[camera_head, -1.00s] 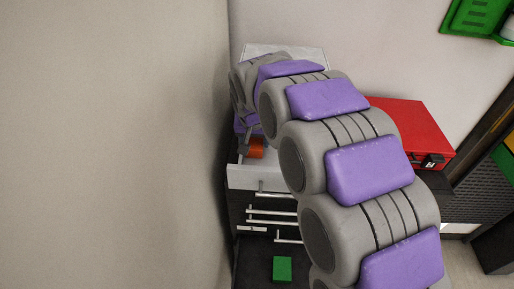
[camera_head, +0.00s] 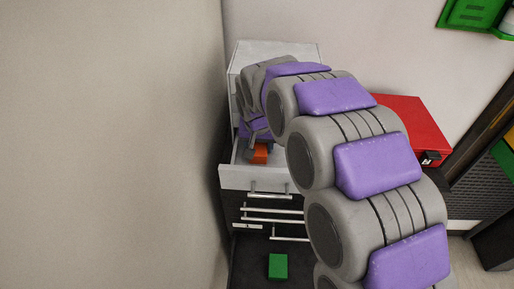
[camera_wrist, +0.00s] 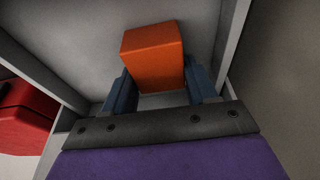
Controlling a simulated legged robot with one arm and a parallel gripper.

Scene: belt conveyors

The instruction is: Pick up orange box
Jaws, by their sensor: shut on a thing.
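The orange box (camera_head: 259,154) is in the open top drawer (camera_head: 254,180) of a white and dark cabinet. In the wrist view the orange box (camera_wrist: 153,56) sits between the two blue fingers of my gripper (camera_wrist: 160,88), which is shut on it. In the head view my gripper (camera_head: 255,141) reaches down into the drawer and is partly hidden by my arm. I cannot tell whether the box touches the drawer floor (camera_wrist: 203,22).
A red case (camera_head: 412,130) stands right of the cabinet; it also shows in the wrist view (camera_wrist: 22,115). A green box (camera_head: 278,266) lies in front of the lower drawers. A wall is close on the left. A green rack (camera_head: 475,14) hangs at upper right.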

